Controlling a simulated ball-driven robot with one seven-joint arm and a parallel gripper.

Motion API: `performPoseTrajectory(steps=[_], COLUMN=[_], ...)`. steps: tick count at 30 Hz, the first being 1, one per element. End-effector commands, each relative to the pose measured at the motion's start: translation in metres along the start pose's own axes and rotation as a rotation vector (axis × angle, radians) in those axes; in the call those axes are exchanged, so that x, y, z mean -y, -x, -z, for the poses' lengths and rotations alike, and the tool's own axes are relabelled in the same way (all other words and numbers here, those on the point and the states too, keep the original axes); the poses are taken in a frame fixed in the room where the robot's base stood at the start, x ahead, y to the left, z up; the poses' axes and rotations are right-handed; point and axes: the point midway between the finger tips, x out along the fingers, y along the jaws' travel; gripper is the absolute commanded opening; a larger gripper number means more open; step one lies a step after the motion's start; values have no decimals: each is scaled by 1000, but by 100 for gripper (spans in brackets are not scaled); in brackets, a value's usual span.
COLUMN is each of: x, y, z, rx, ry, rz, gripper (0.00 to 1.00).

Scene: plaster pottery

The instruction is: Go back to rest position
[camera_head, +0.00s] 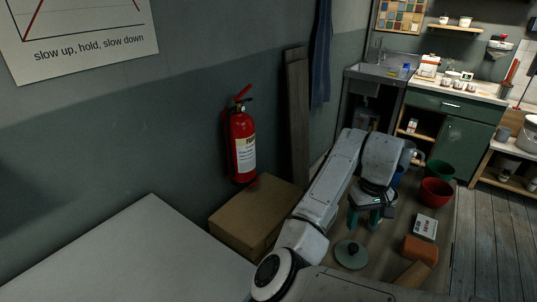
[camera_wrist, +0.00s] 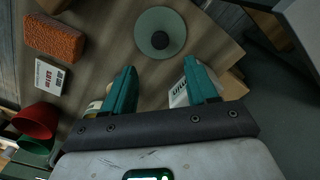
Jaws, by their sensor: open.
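My gripper (camera_head: 367,216) hangs over the brown work surface, pointing down, with its teal fingers apart. In the wrist view, my gripper (camera_wrist: 160,78) has only bare brown surface showing between its fingers. A round green lid-like disc (camera_head: 351,254) with a dark knob lies just in front of it; the disc also shows beyond the fingertips in the wrist view (camera_wrist: 150,22). A pale lettered item (camera_wrist: 179,96) is partly hidden behind the right finger. My arm is bent, its forearm reaching out over the surface.
An orange brick (camera_head: 419,250), a white labelled box (camera_head: 424,227), a red bowl (camera_head: 437,192) and a green bowl (camera_head: 440,170) stand right of my gripper. A cardboard box (camera_head: 246,222) and fire extinguisher (camera_head: 241,146) are left of my arm. The pale tabletop (camera_head: 140,255) is clear.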

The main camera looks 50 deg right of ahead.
Motion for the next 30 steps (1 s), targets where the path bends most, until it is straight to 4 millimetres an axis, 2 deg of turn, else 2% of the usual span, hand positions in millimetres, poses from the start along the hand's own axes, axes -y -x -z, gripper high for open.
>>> performPoseTrajectory(steps=[7, 12, 14, 17, 20, 23, 26, 30], x=[-4, -15, -13, -1, 23, 56, 96, 155], y=[1, 7, 11, 14, 12, 3, -11, -38], z=[1, 9, 14, 21, 24, 20, 6, -33], rx=[-16, -119, -175, -268, -353, -426, -478, -509], ry=[0, 25, 50, 112, 192, 285, 386, 518], rz=[-33, -173, -229, -297, -327, -321, -279, -167], gripper=[58, 58, 58, 58, 58, 58, 58, 58])
